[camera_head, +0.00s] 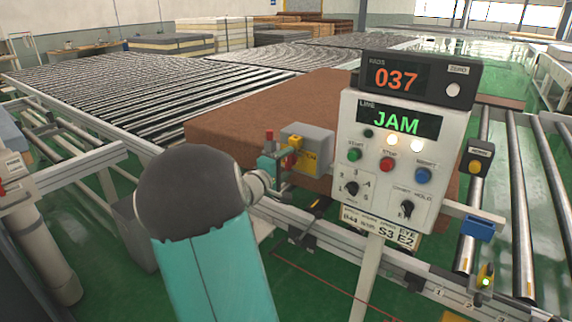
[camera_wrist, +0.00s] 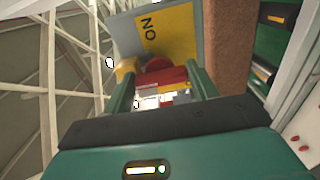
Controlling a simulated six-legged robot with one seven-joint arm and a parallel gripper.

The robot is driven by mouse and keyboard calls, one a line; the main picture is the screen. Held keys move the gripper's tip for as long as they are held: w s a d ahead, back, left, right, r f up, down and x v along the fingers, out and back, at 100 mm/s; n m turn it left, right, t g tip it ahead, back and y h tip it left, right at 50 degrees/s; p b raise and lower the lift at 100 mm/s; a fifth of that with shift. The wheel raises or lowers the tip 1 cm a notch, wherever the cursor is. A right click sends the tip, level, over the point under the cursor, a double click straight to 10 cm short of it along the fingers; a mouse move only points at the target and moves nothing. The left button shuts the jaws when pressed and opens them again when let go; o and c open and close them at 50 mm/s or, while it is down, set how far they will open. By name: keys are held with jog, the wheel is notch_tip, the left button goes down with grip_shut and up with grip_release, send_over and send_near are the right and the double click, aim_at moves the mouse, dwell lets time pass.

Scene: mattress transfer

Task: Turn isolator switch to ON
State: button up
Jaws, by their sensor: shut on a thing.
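The isolator switch is a grey box (camera_head: 310,140) with a yellow plate, left of the control panel in the head view. In the wrist view its yellow plate (camera_wrist: 168,32) carries the word ON, seen turned. The red switch handle (camera_wrist: 172,76) lies between the fingers of my gripper (camera_wrist: 162,84). My gripper also shows in the head view (camera_head: 278,165), at the left side of the box. It is shut on the red handle. The fingers partly hide the handle, and its exact setting is hard to tell.
A control panel (camera_head: 387,150) reading JAM, with buttons and knobs, stands close to the right of the box. A brown mattress (camera_head: 235,118) lies on the conveyor behind. Roller lines (camera_head: 90,95) spread left, and more rollers lie right.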

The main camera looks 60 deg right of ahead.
jog(key=o, duration=1)
jog(key=shift+w+a, duration=0.1)
jog(key=shift+a, duration=0.05)
jog(key=w+a, duration=0.2)
jog(key=a, duration=1.1)
jog(key=shift+a, duration=0.2)
jog(key=s+a+n+t+y, duration=0.1)
jog(key=a+t+y, duration=0.3)
jog(key=a, duration=1.7)
jog(key=s+a+f+n+t+y, duration=0.1)
jog(key=a+t+y, duration=0.3)
jog(key=a+y, duration=0.9)
jog(key=a, duration=0.8)
jog(key=shift+s+a+y, duration=0.25)
jog(key=shift+s+y, duration=0.1)
jog(key=shift+y, duration=0.05)
